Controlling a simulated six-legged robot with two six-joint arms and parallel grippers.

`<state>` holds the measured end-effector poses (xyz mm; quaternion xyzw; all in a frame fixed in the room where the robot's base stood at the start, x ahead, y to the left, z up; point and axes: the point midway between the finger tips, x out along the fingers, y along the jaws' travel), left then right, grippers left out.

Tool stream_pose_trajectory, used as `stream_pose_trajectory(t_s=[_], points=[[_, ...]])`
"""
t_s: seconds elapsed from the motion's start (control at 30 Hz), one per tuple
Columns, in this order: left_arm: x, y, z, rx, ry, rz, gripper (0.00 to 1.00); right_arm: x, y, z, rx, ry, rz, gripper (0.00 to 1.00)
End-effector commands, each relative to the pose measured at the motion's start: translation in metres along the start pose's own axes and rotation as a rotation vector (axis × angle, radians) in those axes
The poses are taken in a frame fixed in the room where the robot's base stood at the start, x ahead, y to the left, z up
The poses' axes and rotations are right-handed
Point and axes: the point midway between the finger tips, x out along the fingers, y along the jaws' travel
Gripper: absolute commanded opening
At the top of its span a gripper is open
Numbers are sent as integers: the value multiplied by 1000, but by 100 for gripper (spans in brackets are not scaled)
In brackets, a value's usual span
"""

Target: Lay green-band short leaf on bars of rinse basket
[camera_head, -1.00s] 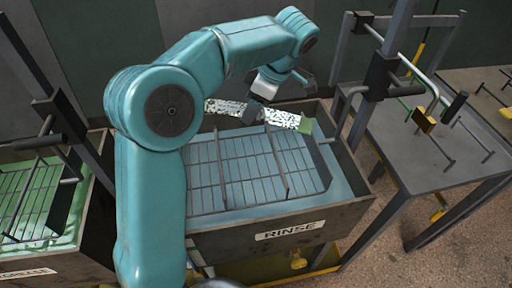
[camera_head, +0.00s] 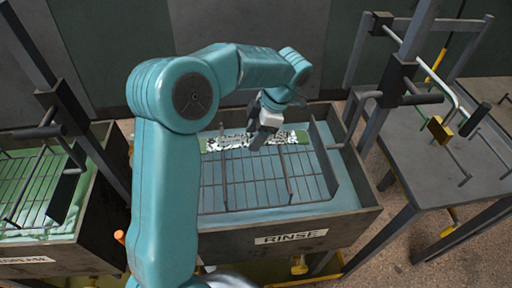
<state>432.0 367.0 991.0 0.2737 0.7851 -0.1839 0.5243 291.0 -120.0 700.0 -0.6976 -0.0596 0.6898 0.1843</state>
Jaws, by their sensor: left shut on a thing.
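The green-band short leaf (camera_head: 230,142) is a speckled white and dark strip with green at its ends. It lies level across the far part of the rinse basket (camera_head: 309,181), low at the bars; I cannot tell whether it touches them. The basket's bars sit in the blue liquid of the tank marked RINSE (camera_head: 291,237). My left gripper (camera_head: 257,140) is above the leaf's middle and shut on it, hiding part of it. My right gripper is not in view.
A tank with green liquid (camera_head: 40,192) and its own rack stands at the left. A grey table (camera_head: 447,160) with a post, bars and a yellow block (camera_head: 439,130) stands at the right. The near basket bars are clear.

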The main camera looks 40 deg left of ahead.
Motion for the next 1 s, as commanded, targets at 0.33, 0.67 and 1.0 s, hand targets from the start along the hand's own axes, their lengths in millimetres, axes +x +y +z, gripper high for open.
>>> stream_pose_trajectory(t_s=[0.33, 0.67, 1.0], points=[[34, 2, 16, 1, 2, -1, 0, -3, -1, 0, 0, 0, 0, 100], [53, 3, 25, 0, -1, 3, 0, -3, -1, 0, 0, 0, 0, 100], [58, 3, 27, 0, -1, 3, 0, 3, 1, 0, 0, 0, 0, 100]])
